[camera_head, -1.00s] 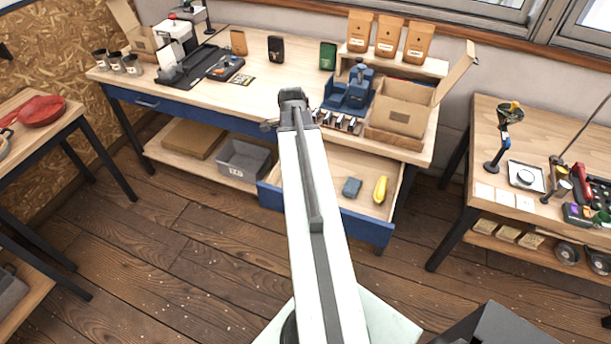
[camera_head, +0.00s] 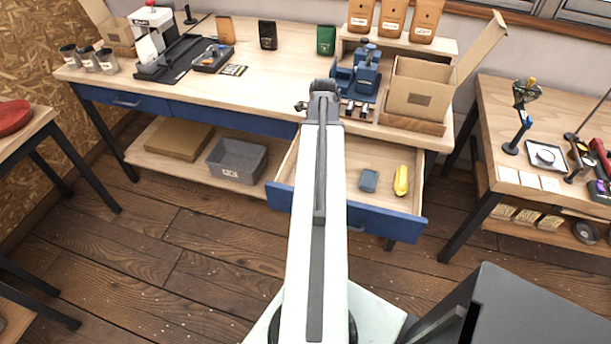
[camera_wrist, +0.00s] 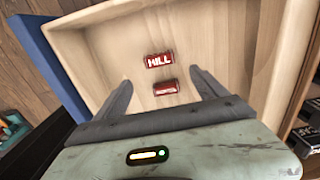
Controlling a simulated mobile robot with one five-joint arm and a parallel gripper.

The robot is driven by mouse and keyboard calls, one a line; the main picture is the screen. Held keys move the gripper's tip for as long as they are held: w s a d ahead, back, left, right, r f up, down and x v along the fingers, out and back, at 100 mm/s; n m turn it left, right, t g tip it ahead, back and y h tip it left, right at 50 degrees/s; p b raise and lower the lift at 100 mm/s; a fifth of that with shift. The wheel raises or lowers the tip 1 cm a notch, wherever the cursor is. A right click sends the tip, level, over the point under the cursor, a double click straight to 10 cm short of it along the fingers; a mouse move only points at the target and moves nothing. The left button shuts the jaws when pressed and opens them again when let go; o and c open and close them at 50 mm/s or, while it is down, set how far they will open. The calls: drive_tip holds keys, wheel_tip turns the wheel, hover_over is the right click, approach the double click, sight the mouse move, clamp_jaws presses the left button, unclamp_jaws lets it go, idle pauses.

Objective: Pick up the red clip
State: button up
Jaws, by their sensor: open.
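Two small red pieces lie on the pale floor of the open drawer in the wrist view. The farther red piece (camera_wrist: 159,61) has large white lettering that reads "HILL". The nearer red piece (camera_wrist: 165,87) has smaller white lettering that I cannot read. I cannot tell which one is the red clip. My gripper (camera_wrist: 159,76) is open and empty, with a finger on either side of the two pieces and a gap to each. The head view shows the blue-fronted drawer (camera_head: 391,222), but my arm hides the red pieces there.
A blue-grey block (camera_head: 369,180) and a yellow object (camera_head: 401,180) lie in the drawer's right part. The bench top (camera_head: 280,85) overhangs the drawer's back. An open cardboard box (camera_head: 420,92) and a blue device (camera_head: 362,75) stand on it. Another table (camera_head: 552,125) is at right.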

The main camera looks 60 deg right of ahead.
drive_tip(key=shift+f+b, duration=1.05)
drive_tip(key=shift+f, duration=0.2)
drive_tip(key=shift+w+f+b, duration=0.2)
drive_tip(key=shift+f+b, duration=0.2)
drive_tip(key=f+b, duration=0.5)
drive_tip(key=shift+w+a, duration=0.1)
drive_tip(key=shift+w, duration=0.2)
drive_tip(key=shift+r, duration=0.15)
drive_tip(key=c, duration=1.4)
